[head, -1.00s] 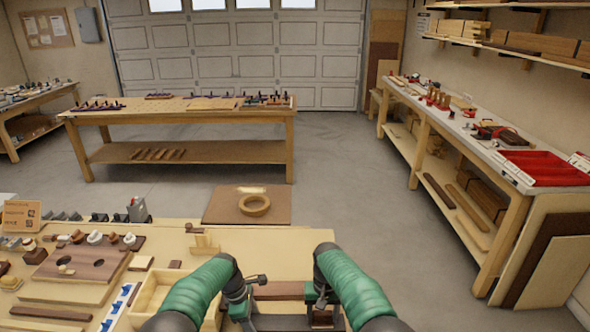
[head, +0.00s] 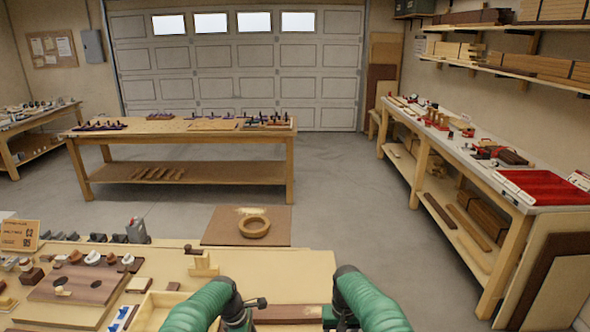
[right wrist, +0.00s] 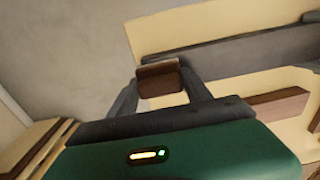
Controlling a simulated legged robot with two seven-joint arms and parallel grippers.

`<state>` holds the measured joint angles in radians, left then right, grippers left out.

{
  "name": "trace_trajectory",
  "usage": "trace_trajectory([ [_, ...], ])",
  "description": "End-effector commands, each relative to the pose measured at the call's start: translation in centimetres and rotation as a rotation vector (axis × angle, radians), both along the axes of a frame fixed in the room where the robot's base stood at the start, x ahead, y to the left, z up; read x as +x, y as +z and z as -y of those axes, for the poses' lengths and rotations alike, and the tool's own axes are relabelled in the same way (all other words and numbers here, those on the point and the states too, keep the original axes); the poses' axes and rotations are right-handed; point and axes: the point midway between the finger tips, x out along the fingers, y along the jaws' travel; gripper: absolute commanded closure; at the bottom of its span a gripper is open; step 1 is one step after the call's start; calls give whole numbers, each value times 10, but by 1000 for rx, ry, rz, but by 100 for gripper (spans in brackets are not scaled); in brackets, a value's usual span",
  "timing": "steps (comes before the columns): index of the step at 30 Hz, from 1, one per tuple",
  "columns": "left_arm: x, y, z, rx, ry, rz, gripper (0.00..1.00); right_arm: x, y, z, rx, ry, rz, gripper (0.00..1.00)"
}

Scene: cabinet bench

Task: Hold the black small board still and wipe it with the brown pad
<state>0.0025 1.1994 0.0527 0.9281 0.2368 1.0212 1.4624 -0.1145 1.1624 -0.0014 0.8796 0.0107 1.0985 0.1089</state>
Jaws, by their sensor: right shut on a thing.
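A long dark grey strip (right wrist: 240,57) that looks like the black small board lies on the bench beyond the pad. I cannot tell whether the pad touches it. In the head view my left gripper (head: 238,321) shows only its body at the bottom edge. Its fingers are out of frame, so its hold on the board is hidden.
A brown wood strip (head: 290,312) lies on the bench (head: 285,270) between my arms. A pale open box (head: 160,308) stands left of my left arm. Loose blocks and a drilled wooden board (head: 85,283) are further left. A wooden ring (head: 254,226) lies beyond the bench.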

Motion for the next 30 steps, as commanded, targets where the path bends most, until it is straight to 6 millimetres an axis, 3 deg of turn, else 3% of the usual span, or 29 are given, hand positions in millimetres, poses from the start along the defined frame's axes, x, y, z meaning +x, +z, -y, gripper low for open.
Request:
trace_trajectory([
  [2, 0, 0, -1, 1, -1, 0, 81, -2, -1, 3, -5, -1, -7, 94],
  [13, 0, 0, -1, 1, 0, 0, 81, -1, 42, 1, -2, -1, -2, 94],
  [20, 0, 0, 0, 1, -1, 0, 81, -1, 57, 1, -2, -1, -2, 94],
  [30, 0, 0, 0, 0, -1, 0, 81, 0, 98, 0, -1, 0, 0, 94],
])
